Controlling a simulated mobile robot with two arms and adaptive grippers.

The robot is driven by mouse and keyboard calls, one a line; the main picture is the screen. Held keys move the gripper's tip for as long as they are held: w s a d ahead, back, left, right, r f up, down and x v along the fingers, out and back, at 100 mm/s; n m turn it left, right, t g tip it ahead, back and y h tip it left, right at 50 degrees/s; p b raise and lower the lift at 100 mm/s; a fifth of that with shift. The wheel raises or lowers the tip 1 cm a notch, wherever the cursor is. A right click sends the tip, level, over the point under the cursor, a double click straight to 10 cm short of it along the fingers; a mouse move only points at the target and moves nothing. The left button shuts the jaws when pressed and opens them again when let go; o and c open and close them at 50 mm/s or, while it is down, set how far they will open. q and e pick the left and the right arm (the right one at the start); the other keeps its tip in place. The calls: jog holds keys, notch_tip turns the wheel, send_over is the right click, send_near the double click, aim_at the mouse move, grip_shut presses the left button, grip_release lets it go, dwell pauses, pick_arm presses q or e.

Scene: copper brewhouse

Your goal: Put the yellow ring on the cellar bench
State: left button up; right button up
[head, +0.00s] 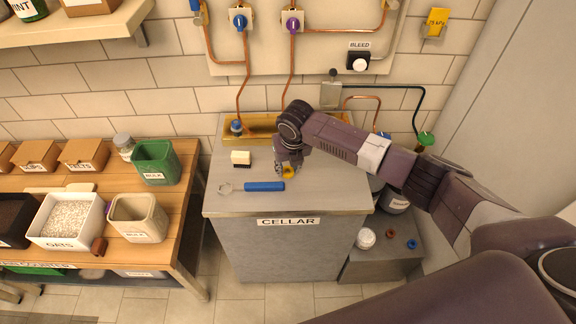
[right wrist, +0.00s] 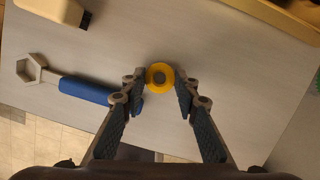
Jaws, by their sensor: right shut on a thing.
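The yellow ring (head: 288,175) is over the grey top of the cellar bench (head: 335,190), near its middle. In the right wrist view the ring (right wrist: 160,67) sits between my right fingertips, with a grey centre. My right gripper (head: 286,169) points down and is shut on the ring. I cannot tell whether the ring touches the bench top or is just above it. My left gripper is not in view.
A blue-handled wrench (head: 264,186) lies just left of the ring, close to my fingers. A cream and black block (head: 241,158) lies behind it. A brass trough (head: 262,121) runs along the bench back. The bench's right front is clear.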

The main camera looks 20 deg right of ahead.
jog(key=shift+f, duration=0.4)
dwell(0.5)
jog(key=o, duration=0.6)
jog(key=shift+o, duration=0.2)
jog(key=o, duration=0.6)
jog(key=shift+c, duration=0.2)
jog(key=p+v, duration=0.8)
jog(key=shift+p, duration=0.3)
jog(key=shift+s, duration=0.1)
